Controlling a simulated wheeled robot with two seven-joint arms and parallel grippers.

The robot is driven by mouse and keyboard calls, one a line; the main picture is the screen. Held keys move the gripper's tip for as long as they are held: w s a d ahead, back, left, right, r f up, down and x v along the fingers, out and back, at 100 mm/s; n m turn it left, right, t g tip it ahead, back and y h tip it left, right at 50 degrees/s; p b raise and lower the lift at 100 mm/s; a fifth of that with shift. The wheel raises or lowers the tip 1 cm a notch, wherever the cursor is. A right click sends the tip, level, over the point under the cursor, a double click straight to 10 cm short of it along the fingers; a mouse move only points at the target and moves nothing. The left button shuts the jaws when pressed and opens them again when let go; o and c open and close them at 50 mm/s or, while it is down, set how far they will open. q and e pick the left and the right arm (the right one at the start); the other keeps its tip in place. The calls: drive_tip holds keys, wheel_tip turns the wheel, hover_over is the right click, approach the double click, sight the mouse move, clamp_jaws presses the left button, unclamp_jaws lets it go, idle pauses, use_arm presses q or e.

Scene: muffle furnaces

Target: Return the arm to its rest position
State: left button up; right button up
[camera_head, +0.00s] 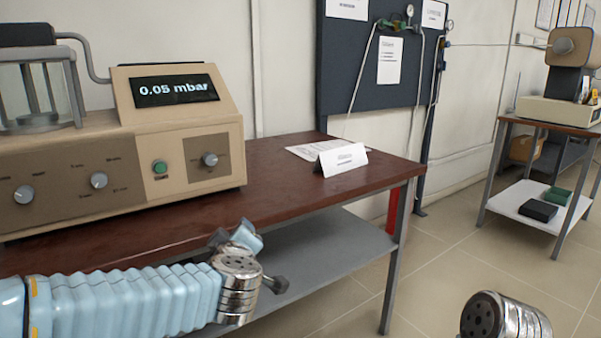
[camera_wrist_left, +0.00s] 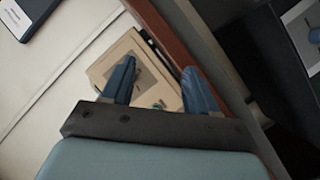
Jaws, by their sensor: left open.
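My left arm comes in from the left in the head view, with a pale blue ribbed sleeve and a metal wrist joint in front of the brown table's near edge. Its gripper is mostly hidden behind that joint. In the left wrist view my left gripper (camera_wrist_left: 158,63) shows two blue fingers spread apart with nothing held between them. Beyond the fingers is the beige instrument (camera_wrist_left: 165,68), apart from them as far as I can tell. A metal joint of my right arm shows at the lower right of the head view; its gripper is out of the picture.
The brown table (camera_head: 285,200) carries the beige control unit (camera_head: 125,170) with a display reading 0.05 mbar, and a white sign card (camera_head: 341,160). A grey shelf (camera_head: 325,248) lies below. A second table (camera_head: 515,121) stands at right. Open floor (camera_head: 440,265) lies between the tables.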

use_arm(q)
wheel_tip(320, 180, down, 31)
drive_tip(key=d+m+g+h, duration=0.1)
drive_tip(key=m+g+h, duration=0.3)
drive_tip(key=m+g, duration=0.15)
drive_tip(key=s+f+m+g+h, duration=0.1)
drive_tip(key=s+f+g, duration=0.3)
drive_tip(key=s+f, duration=0.6)
drive_tip(key=s+d+f+m+g+h, duration=0.1)
drive_tip(key=s+f+m+g+h, duration=0.1)
drive_tip(key=s+f, duration=0.9)
drive_tip(key=s+m+g, duration=0.1)
drive_tip(key=s+g, duration=0.1)
drive_tip(key=s, duration=0.1)
drive_tip(key=shift+s, duration=0.2)
drive_tip(key=shift+d+g, duration=0.1)
drive_tip(key=shift+g, duration=0.15)
